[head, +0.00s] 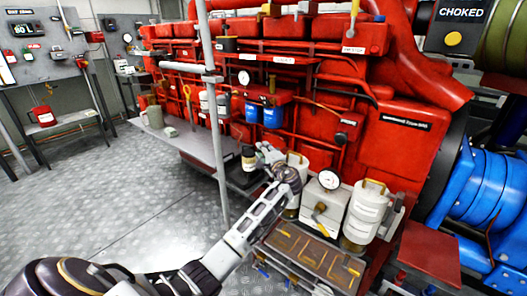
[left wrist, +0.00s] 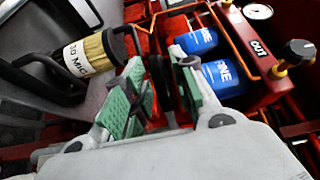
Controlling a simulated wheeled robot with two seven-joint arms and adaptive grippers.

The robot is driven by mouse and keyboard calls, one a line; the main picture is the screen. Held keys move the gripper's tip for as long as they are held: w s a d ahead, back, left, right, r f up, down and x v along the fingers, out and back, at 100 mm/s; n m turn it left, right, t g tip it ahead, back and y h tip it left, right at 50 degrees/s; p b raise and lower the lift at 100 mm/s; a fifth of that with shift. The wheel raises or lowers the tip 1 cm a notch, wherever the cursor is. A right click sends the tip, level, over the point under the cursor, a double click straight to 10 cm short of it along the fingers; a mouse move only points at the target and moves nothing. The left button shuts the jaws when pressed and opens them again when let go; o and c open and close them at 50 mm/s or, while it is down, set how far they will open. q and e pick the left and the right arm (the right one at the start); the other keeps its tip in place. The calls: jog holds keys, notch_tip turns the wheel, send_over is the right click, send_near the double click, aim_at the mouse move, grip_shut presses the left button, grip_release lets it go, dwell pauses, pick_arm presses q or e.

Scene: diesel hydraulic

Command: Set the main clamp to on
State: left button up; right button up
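My left gripper (head: 266,155) reaches in front of the red engine, near its lower middle. In the left wrist view, the green-padded fingers of my left gripper (left wrist: 160,85) stand apart. A dark, narrow upright part (left wrist: 161,88) shows in the gap between them; I cannot tell whether either finger touches it. I see no readable main clamp label, so I cannot tell whether this part is the clamp or how it is set. My gripper hides part of the engine behind it. My right gripper is not in view.
A filter jar (left wrist: 92,55) stands just left of the fingers. Two blue filters (left wrist: 222,75) and a red block marked OUT (left wrist: 262,50) are to the right. A grey post (head: 213,110) rises left of my arm. The floor (head: 100,190) at left is clear.

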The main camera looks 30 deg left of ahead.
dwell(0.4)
pick_arm(q)
jog(key=shift+v, duration=6)
